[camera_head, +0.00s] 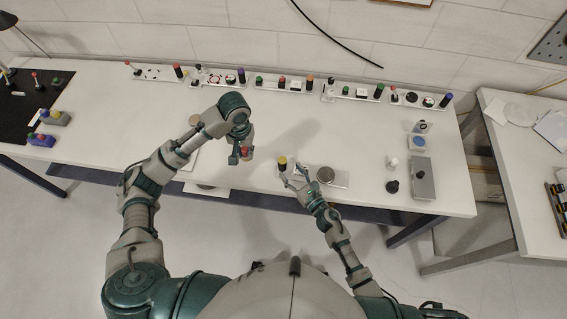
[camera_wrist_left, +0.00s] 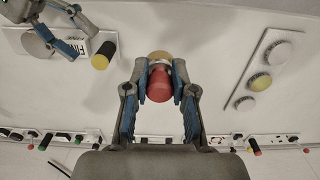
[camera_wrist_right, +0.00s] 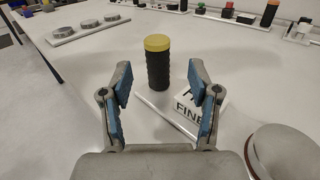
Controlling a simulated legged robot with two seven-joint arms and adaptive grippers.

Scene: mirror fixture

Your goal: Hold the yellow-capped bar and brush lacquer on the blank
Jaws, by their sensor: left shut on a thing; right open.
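The yellow-capped black bar (camera_head: 282,162) stands upright on a pale plate (camera_head: 340,180); in the right wrist view the bar (camera_wrist_right: 157,66) appears between my right fingers. My right gripper (camera_wrist_right: 159,92) is open, with no visible contact with the bar. A block marked "FINE" (camera_wrist_right: 188,103) is behind its right finger. My left gripper (camera_head: 244,156) is shut on a red-ended thing (camera_wrist_left: 159,84) above the table, left of the bar. A tan round part shows behind the red end; I cannot tell if it belongs to it. A round disc (camera_head: 325,174) sits on the plate; I cannot tell which thing is the blank.
A tray with three round pieces (camera_wrist_left: 260,81) lies left of the plate in the head view. Racks of small coloured parts (camera_head: 283,84) line the back edge. A grey box (camera_head: 422,178) and small pieces stand at right. The table middle is largely clear.

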